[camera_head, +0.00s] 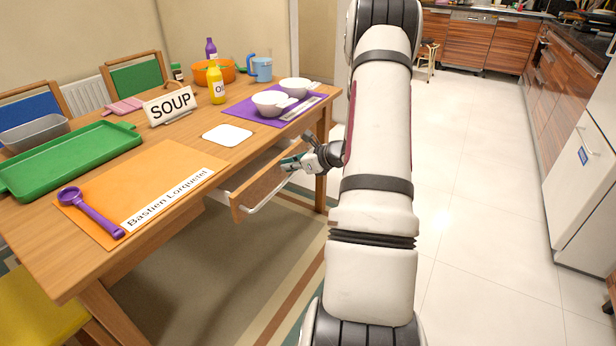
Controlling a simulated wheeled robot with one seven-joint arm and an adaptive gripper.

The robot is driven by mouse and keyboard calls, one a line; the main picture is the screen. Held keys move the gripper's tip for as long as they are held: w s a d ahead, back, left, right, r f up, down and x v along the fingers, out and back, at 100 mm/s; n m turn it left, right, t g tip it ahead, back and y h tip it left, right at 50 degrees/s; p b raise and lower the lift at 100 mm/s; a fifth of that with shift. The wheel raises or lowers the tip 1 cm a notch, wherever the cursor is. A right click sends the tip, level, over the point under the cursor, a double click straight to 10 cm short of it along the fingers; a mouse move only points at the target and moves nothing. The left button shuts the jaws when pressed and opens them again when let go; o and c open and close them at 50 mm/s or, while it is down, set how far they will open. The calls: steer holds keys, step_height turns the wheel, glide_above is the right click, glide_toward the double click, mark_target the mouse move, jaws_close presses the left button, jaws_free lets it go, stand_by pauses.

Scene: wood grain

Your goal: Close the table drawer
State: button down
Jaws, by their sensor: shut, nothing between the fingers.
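The table drawer (262,188) stands out from the side of the wooden table (172,133), partly open, with a wooden front and a pale bar handle (268,199). My gripper (286,163) is at the drawer's upper right edge, close to the front panel. Its fingers are shut and hold nothing. Whether the fingertips touch the drawer front, I cannot tell. My arm crosses the middle of the view and hides what lies behind it.
On the table are a green tray (68,158), an orange mat (165,165) with a purple ladle (90,212), a SOUP sign (170,105), bottles and bowls on a purple mat (245,112). A yellow chair (35,305) stands at the lower left. The tiled floor to the right is clear.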

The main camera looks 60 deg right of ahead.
mark_target(276, 159)
steer(key=w, duration=0.4)
steer(key=w+b, duration=0.1)
steer(key=w, duration=0.1)
steer(key=shift+w+a, duration=0.1)
steer(key=shift+a, duration=0.15)
